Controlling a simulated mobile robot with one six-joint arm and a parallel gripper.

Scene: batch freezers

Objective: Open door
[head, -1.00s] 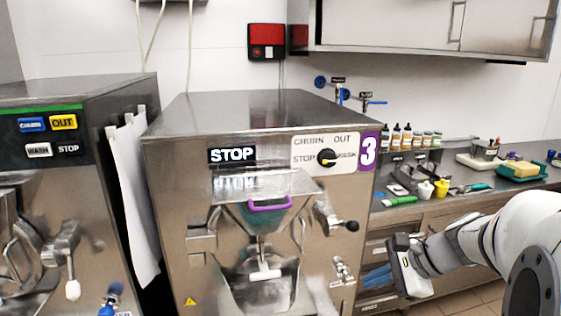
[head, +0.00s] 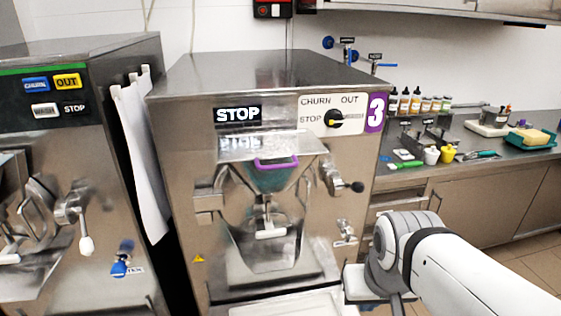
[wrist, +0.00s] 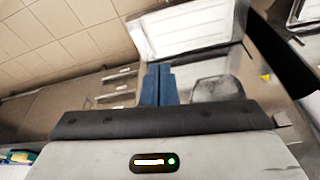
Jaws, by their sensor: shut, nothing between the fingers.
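The batch freezer marked 3 (head: 165,180) stands in the middle of the head view. Its front door (head: 272,235) appears closed, with a clear chute and a purple-rimmed opening (head: 277,163) above it. A latch lever with a black knob (head: 356,187) sits at the door's right, and a hinge block (head: 207,205) at its left. My gripper's blue fingers (wrist: 158,84) are together and empty in the wrist view, pointing toward a pale tray. In the head view my arm is low right of the freezer; the fingertips cannot be made out there.
Another freezer (head: 85,215) stands at left, with a white cloth (head: 143,155) hanging on its side. The pale tray (head: 290,306) juts out below the door. A steel counter (head: 465,150) with bottles and tools is at right. Tiled floor (wrist: 60,35) shows in the wrist view.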

